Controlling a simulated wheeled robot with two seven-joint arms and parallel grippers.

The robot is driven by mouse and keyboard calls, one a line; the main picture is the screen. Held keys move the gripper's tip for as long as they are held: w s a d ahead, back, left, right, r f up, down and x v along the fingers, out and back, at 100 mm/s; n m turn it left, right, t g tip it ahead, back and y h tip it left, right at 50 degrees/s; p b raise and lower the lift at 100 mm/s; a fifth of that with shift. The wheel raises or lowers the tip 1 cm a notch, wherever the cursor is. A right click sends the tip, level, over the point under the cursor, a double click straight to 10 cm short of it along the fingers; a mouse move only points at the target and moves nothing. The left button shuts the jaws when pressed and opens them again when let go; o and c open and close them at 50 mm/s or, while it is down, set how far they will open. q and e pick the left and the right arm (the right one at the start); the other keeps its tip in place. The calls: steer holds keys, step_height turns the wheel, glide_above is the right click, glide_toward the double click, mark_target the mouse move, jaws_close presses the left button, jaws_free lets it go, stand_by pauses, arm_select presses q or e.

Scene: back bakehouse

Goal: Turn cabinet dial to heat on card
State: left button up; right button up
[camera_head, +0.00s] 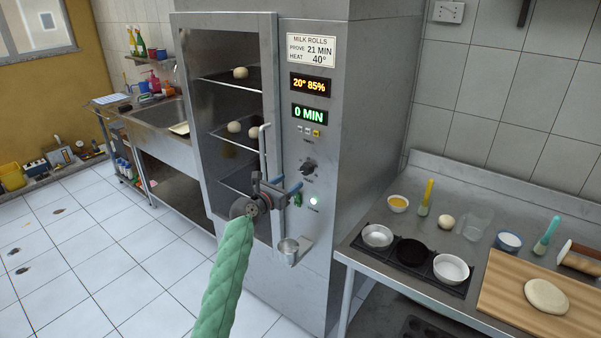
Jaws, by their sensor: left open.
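The cabinet dial (308,166) is a dark round knob on the steel control panel, below the small buttons. The card (312,50) above reads MILK ROLLS, PROVE 21 MIN, HEAT 40°. The amber display (310,85) reads 20° 85%, and the green display (309,114) reads 0 MIN. My left gripper (293,190) is open and empty, just below and left of the dial and apart from it in the picture. Its green-sleeved arm comes up from the bottom. The dial's pointer setting is too small to read. My right gripper is not in view.
The cabinet's glass door (229,125) has a vertical handle (263,150) close to my left gripper; dough balls sit on racks inside. A small metal cup (290,251) juts out below. A steel worktable with tins, bowls and a board (501,299) stands at right.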

mark_target(304, 171)
arm_select(q)
steer(key=p+x, duration=0.2)
steer(key=x, duration=0.5)
steer(key=shift+r, duration=0.2)
steer(key=shift+w+d+f, duration=0.15)
steer(key=shift+w+d, duration=0.1)
steer(key=shift+w, duration=0.2)
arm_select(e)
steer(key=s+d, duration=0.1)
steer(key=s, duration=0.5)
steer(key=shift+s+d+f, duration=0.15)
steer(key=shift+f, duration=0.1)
arm_select(q)
steer(key=c, duration=1)
